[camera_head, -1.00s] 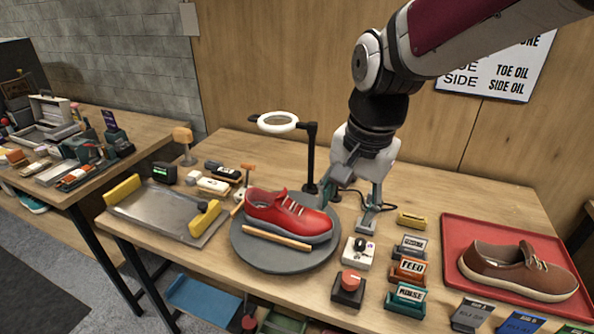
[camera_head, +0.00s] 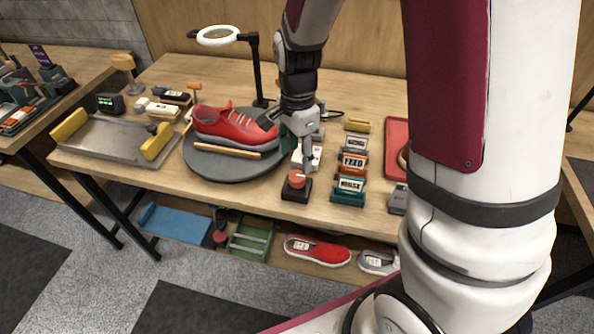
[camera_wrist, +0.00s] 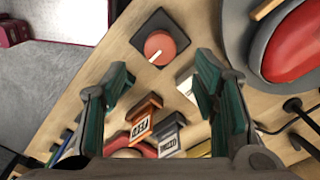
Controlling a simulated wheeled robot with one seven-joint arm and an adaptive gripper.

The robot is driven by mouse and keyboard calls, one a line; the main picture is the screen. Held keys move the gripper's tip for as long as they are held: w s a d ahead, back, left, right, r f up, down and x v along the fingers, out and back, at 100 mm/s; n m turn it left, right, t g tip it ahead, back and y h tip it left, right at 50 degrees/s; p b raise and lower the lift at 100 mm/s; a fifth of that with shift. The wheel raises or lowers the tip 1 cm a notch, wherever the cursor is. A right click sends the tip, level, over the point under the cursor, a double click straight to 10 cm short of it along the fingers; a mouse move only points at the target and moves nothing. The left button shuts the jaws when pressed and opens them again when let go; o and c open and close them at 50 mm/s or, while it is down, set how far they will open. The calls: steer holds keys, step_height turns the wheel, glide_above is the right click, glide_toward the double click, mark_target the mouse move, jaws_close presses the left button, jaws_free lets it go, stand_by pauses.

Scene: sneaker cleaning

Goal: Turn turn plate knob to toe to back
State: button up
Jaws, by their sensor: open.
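The red round knob (camera_head: 297,178) sits on a black square base near the table's front edge. In the wrist view the knob (camera_wrist: 160,47) shows a white mark pointing to the lower left. The grey turn plate (camera_head: 205,168) is left of it and carries a red sneaker (camera_head: 235,127), toe to the right, with a wooden stick (camera_head: 228,151) along its near side. My gripper (camera_head: 289,146) is open and empty, fingers pointing down, just behind and above the knob. In the wrist view the knob lies ahead of and between my gripper's fingertips (camera_wrist: 163,70), apparently untouched.
A white switch block (camera_head: 315,155) is partly hidden behind my gripper. Labelled holders, one orange (camera_head: 353,165) and one teal (camera_head: 347,191), stand to the right. A ring lamp (camera_head: 218,36) stands behind the plate. A metal tray (camera_head: 110,141) lies left.

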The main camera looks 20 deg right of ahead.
mark_target(297, 175)
step_height(297, 175, down, 7)
steer(key=shift+r, duration=0.1)
stand_by(0.3)
steer(key=c, duration=1.2)
